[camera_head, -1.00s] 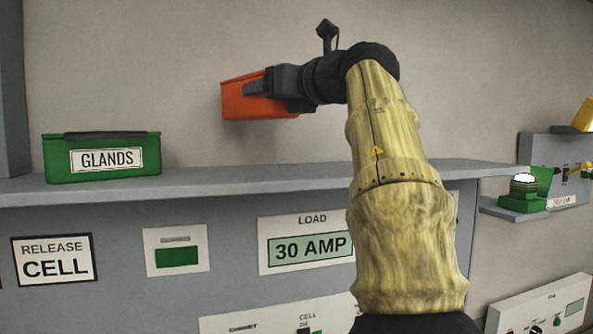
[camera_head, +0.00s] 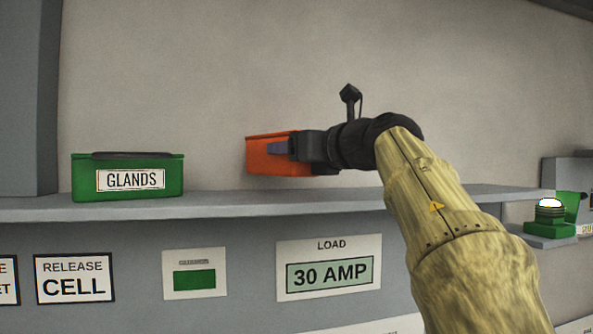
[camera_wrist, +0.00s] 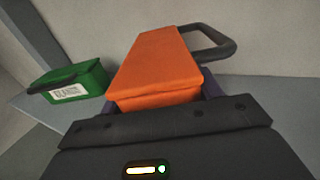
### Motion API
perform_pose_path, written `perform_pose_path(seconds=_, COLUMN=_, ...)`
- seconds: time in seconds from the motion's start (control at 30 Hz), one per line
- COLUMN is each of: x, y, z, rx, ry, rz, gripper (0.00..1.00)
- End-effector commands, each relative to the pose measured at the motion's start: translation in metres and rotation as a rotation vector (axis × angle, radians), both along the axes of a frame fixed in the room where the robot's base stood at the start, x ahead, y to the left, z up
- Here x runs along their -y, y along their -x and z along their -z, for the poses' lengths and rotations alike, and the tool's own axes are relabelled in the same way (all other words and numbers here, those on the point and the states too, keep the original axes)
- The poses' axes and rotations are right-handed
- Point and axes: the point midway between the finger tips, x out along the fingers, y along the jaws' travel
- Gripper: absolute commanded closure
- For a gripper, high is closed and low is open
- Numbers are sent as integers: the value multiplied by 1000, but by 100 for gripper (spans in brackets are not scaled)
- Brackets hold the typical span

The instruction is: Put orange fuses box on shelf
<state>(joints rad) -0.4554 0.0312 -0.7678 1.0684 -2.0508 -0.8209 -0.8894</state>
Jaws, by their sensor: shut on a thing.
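The orange fuses box (camera_head: 268,155) is held by my gripper (camera_head: 290,148), which is shut on it from the right. The box looks level and sits a little above the grey shelf (camera_head: 225,204), to the right of the green GLANDS box; I cannot tell whether it touches the shelf. In the wrist view the orange box (camera_wrist: 157,65) lies between the fingers of my gripper (camera_wrist: 155,95), with a dark handle at its upper right. Any label on the orange box is hidden.
The green GLANDS box (camera_head: 127,178) stands on the shelf at left; it also shows in the wrist view (camera_wrist: 72,85). A grey upright (camera_head: 28,100) closes the shelf's left end. The shelf top right of the green box is bare. A green lamp unit (camera_head: 549,217) stands far right.

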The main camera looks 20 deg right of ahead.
Motion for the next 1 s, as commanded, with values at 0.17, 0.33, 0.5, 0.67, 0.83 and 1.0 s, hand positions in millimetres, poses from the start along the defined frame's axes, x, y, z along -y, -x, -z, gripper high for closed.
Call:
perform_pose_path(seconds=0.17, x=0, y=1, z=16, rx=-1, ry=-4, rz=-3, gripper=69)
perform_pose_path(seconds=0.33, x=0, y=1, z=33, rx=0, ry=-3, rz=-2, gripper=69)
perform_pose_path(seconds=0.5, x=0, y=1, z=36, rx=1, ry=0, rz=1, gripper=69)
perform_pose_path(seconds=0.67, x=0, y=1, z=36, rx=1, ry=0, rz=1, gripper=69)
perform_pose_path(seconds=0.83, x=0, y=0, z=39, rx=-1, ry=0, rz=1, gripper=25)
perform_pose_path(seconds=1.0, x=0, y=0, z=39, rx=-1, ry=0, rz=1, gripper=15)
